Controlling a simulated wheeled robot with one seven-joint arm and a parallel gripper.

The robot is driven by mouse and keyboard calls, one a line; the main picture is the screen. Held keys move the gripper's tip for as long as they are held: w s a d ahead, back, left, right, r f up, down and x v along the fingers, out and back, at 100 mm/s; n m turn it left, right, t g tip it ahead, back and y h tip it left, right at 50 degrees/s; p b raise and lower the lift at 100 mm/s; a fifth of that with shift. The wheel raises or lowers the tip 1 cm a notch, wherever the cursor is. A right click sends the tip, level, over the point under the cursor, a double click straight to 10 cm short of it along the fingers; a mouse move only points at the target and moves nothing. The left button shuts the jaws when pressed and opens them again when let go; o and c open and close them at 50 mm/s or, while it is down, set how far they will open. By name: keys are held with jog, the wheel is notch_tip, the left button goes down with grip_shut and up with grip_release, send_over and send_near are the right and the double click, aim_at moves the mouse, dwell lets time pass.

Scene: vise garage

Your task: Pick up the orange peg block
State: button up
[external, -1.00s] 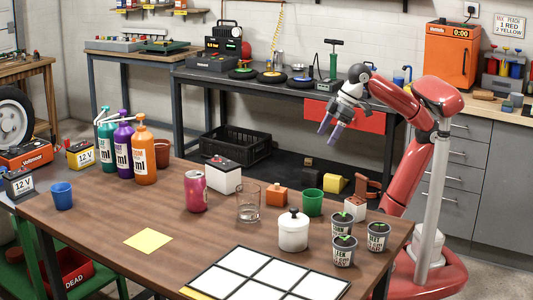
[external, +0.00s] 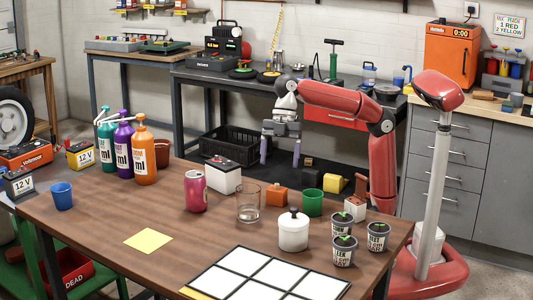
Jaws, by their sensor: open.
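The orange peg block (external: 276,196), a small orange block with a short peg on top, sits on the brown wooden table toward its far side. It stands between a clear glass (external: 248,208) and a green cup (external: 313,203). My gripper (external: 280,158) is open and empty, with its fingers pointing down. In the picture it is directly above the orange peg block, with a clear gap between. How far it is from the block in depth is hard to tell from this one view.
Near the block are a white-and-black battery (external: 224,176), a pink can (external: 196,191), a white lidded pot (external: 293,231), a yellow block (external: 333,183) and a white block (external: 355,210). Potted seedlings (external: 343,250) stand at the right.

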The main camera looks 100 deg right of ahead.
aim_at(277, 188)
jog(key=x, duration=0.3)
jog(key=d+x, duration=0.1)
jog(key=x, duration=0.2)
jog(key=b+x, duration=0.1)
jog(key=x, duration=0.2)
jog(key=shift+s+d+f, duration=0.1)
jog(key=shift+s+f, duration=0.15)
jog(key=shift+f, duration=0.2)
jog(key=c, duration=1.1)
